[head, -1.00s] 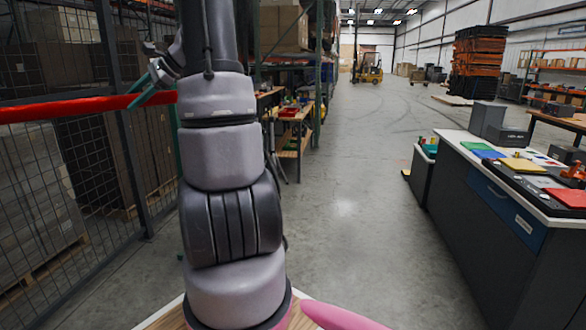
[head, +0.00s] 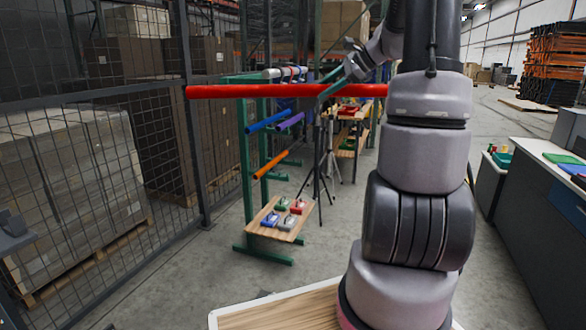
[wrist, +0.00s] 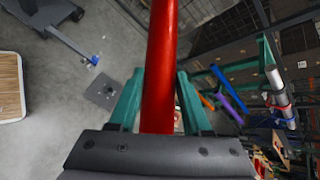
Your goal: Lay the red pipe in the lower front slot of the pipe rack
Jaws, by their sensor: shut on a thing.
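My gripper (head: 338,84) is shut on the red pipe (head: 250,91) and holds it raised and roughly level. In the wrist view the red pipe (wrist: 161,60) runs between the green fingers of my gripper (wrist: 160,98). The green pipe rack (head: 264,256) stands on the floor beyond, and the pipe crosses in front of its upper part in the head view. The rack also shows at the right of the wrist view (wrist: 266,52). Which of its slots is the lower front one I cannot tell. The pipe's right end is hidden by my arm.
The rack holds a blue pipe (head: 267,122), a purple pipe (head: 291,122), an orange pipe (head: 273,163) and a pale pipe (head: 284,72). A mesh fence (head: 75,150) stands left, a dark counter (head: 535,215) right.

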